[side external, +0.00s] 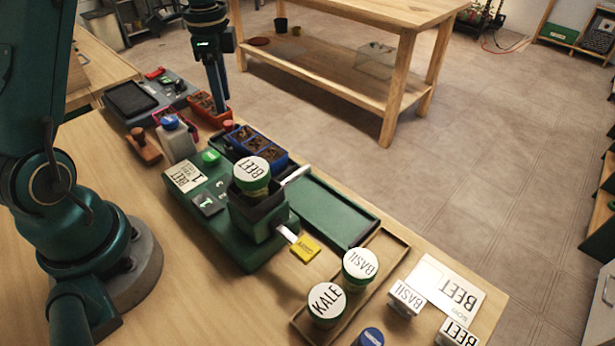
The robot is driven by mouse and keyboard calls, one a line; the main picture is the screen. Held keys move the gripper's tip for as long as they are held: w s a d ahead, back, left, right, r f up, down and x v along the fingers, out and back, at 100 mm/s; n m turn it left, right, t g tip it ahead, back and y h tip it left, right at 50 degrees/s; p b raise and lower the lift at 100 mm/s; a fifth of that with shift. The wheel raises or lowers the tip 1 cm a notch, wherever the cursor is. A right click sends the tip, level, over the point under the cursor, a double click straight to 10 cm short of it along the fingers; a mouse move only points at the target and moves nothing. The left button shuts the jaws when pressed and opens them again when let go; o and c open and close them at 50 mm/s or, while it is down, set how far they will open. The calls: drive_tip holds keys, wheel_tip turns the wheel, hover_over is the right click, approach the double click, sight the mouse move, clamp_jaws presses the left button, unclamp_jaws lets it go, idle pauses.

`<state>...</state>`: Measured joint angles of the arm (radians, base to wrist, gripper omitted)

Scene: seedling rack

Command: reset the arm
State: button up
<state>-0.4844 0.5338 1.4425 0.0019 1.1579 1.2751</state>
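My gripper (219,104) points down at the far end of the bench, over or beside the orange seedling tray (201,103). Its dark fingers look close together, but the gap between them is too small to make out. I see nothing clearly held in it. A jar labelled BEET (252,168) stands upright in a dark green holder (265,228) on a green base (226,237), well apart from my gripper. A yellow tag (305,249) sticks out at the holder's front right.
An empty green tray (325,208) lies right of the base. KALE (327,303) and BASIL (360,265) jars stand in a wooden tray (392,252). A wooden table (350,12) stands behind.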

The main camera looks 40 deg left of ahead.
drive_tip(key=s+d+r+t, duration=0.4)
drive_tip(key=d+r, duration=0.6)
drive_tip(key=s+d+f+n+t, duration=0.1)
drive_tip(key=s+d+f+n, duration=0.2)
drive_tip(key=s+n, duration=0.6)
drive_tip(key=s+d, duration=0.1)
drive_tip(key=d, duration=0.1)
drive_tip(key=shift+s+d+f+t, duration=0.15)
drive_tip(key=shift+s+d+t, duration=0.15)
drive_tip(key=shift+s, duration=0.05)
